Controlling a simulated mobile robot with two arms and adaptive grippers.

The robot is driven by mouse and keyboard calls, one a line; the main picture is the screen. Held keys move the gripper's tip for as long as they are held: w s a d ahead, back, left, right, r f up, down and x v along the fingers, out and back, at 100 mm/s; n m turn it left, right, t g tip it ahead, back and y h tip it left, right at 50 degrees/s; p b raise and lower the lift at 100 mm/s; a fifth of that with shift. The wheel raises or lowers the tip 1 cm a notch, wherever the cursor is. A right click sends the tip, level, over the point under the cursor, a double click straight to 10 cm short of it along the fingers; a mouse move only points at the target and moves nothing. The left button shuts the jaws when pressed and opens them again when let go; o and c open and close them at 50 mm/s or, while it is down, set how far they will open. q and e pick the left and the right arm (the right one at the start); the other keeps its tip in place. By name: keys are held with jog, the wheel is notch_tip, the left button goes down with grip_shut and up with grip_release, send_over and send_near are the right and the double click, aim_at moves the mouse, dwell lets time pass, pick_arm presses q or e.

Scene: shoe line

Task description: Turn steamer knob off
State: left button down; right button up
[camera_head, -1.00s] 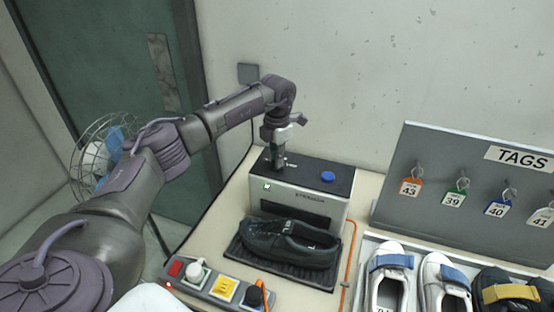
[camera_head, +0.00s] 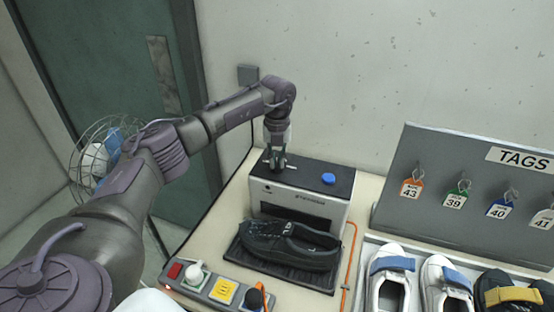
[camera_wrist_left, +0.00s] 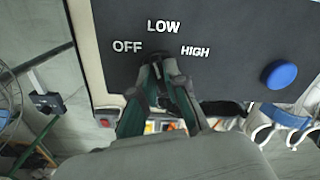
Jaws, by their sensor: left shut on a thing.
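The steamer (camera_head: 310,176) is a dark-topped box with a light front, standing at the back of the table. The wrist view shows its top panel (camera_wrist_left: 215,25) with the labels OFF, LOW and HIGH around a knob. My left gripper (camera_head: 277,162) is over the left part of the steamer's top, pointing down. In the left wrist view its fingers (camera_wrist_left: 158,70) are shut on the dark knob (camera_wrist_left: 157,58), just below LOW. The fingers cover most of the knob, so I cannot tell its exact setting. My right gripper is not in view.
A blue button (camera_head: 328,178) sits on the steamer's top, right of my gripper. A black shoe (camera_head: 290,245) lies on the dark tray in front. A power strip (camera_head: 212,284) is at the front left. A tag board (camera_head: 470,185) and more shoes are at right.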

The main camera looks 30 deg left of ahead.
aim_at(276, 161)
pick_arm(q)
jog(key=n, duration=0.4)
jog(key=shift+r+n, duration=0.1)
jog(key=shift+n, duration=0.2)
jog(key=shift+n+p, duration=0.35)
jog(key=shift+n, duration=1.25)
jog(key=shift+a, duration=0.1)
jog(key=c, duration=1.2)
grip_release()
notch_tip(276, 161, up, 12)
